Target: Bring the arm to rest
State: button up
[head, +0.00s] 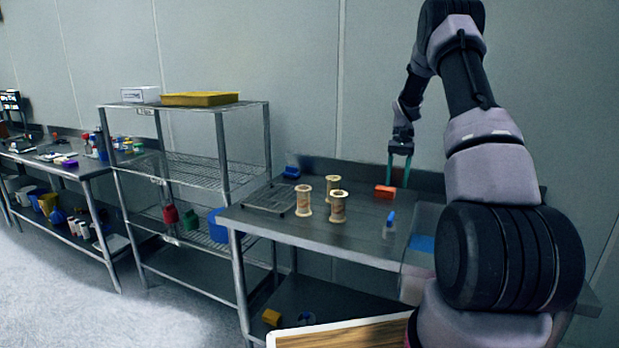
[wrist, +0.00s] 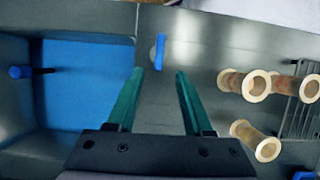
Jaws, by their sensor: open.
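My gripper (head: 399,168) is above the steel table (head: 330,240), with its two green fingers pointing down. In the wrist view my gripper (wrist: 160,78) is open, and nothing is between its fingers. In the head view the fingertips show close to an orange block (head: 384,191); I cannot tell how far apart they are. My arm arches from the lower right up and over to the back of the table.
Several wooden spools (head: 338,206) stand left of the gripper beside a wire rack (head: 272,198). A small blue-topped item (head: 390,220) stands near the front. A blue-bottomed basin (wrist: 90,85) shows in the wrist view. A wire shelf (head: 190,168) stands left.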

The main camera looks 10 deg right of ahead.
jog(key=s+a+r+t, duration=0.1)
jog(key=s+a+r, duration=0.2)
jog(key=r, duration=0.4)
jog(key=s+a+r+n+t+h, duration=0.1)
jog(key=s+a+r+t, duration=0.1)
jog(key=s+a+r, duration=0.3)
jog(key=s+a+r+t, duration=0.1)
jog(key=s+a+r, duration=0.1)
jog(key=r, duration=0.6)
jog(key=s+a+r+t, duration=0.2)
jog(key=s, duration=0.5)
jog(key=s+a+r+n+t, duration=0.1)
jog(key=s+a+t, duration=0.1)
jog(key=s, duration=0.5)
jog(key=s+a+r+t, duration=0.2)
jog(key=s+a, duration=0.2)
jog(key=s, duration=0.2)
jog(key=shift+s+r+t+y, duration=0.3)
jog(key=shift+s+r+t, duration=0.05)
jog(key=shift+s+t, duration=0.05)
jog(key=shift+a, duration=0.1)
